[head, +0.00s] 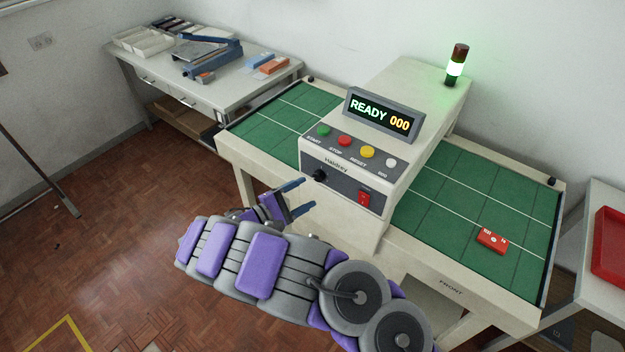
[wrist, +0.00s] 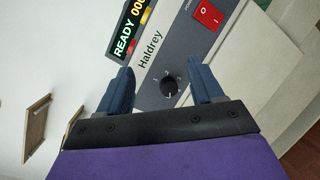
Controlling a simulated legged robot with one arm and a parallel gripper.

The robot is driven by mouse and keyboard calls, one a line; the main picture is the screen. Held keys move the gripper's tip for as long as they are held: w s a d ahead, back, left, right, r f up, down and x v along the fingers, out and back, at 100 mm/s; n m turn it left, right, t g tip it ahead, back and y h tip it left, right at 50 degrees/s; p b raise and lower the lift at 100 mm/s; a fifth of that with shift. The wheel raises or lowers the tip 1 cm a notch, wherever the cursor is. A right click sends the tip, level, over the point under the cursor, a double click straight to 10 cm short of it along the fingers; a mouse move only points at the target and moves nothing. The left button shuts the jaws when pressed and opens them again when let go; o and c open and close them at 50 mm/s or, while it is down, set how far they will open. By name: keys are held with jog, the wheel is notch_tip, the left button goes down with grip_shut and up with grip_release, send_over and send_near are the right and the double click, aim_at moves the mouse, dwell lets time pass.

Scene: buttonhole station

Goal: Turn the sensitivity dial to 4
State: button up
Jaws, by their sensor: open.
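The sensitivity dial is a black knob on the grey front panel of the cream machine, in the head view (head: 320,175) and between my fingers in the wrist view (wrist: 168,87). A few pale marks surround it, too small to read, so I cannot tell its setting. My gripper (head: 303,197) has two blue fingers, open and empty, in front of the panel and a little lower left of the dial. In the wrist view my gripper (wrist: 162,82) has one finger on each side of the dial, apart from it.
A red power switch (head: 363,199) sits right of the dial. Above are green, red, yellow and white buttons and a display (head: 382,115) reading READY 000. A red block (head: 491,239) lies on the green right bed. A side table (head: 200,75) stands back left.

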jog(key=s+a+f+n+t+y, duration=0.2)
jog(key=a+f+n+t+y, duration=0.1)
jog(key=a+f, duration=0.4)
jog(key=b, duration=0.3)
send_near(316, 178)
jog(key=x, duration=0.8)
jog(key=shift+w+d+r, duration=0.1)
jog(key=shift+d, duration=0.1)
jog(key=c, duration=1.1)
